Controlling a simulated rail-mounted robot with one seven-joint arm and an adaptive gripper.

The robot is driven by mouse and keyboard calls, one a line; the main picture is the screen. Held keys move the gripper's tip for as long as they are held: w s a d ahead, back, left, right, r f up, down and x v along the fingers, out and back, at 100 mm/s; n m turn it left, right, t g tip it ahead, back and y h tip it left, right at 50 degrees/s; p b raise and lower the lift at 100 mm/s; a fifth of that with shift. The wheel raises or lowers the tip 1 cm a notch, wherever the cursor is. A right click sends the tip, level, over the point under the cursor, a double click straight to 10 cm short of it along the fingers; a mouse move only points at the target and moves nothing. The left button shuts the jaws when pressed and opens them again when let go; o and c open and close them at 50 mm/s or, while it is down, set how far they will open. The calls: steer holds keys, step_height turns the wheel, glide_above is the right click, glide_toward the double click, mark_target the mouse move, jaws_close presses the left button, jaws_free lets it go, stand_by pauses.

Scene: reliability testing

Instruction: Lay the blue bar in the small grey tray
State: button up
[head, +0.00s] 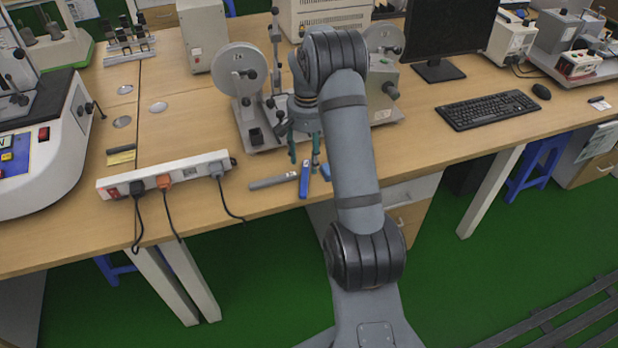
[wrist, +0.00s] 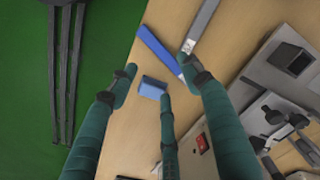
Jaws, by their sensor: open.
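The blue bar (head: 304,180) lies flat near the table's front edge. In the wrist view the blue bar (wrist: 158,50) runs diagonally, one end close to the right fingertip. My gripper (head: 304,160) is above the table behind the bar, fingers pointing down. It also shows in the wrist view (wrist: 157,78), green fingers spread and nothing between them held. Whether a finger touches the bar I cannot tell. I cannot make out a small grey tray for certain in either view.
A grey bar-like object (head: 273,182) lies left of the blue bar; a small blue block (wrist: 152,88) lies near the fingers. A power strip (head: 165,174) with cables is further left. A wheeled test machine (head: 262,90) stands behind. The table's front edge is close.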

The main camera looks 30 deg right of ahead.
mark_target(306, 179)
step_height(306, 179, down, 8)
steer(key=shift+w+a+f+p, duration=0.1)
steer(key=shift+a+p, duration=0.05)
steer(key=shift+p, duration=0.3)
jaws_close()
stand_by(0.7)
steer(key=shift+r, duration=0.2)
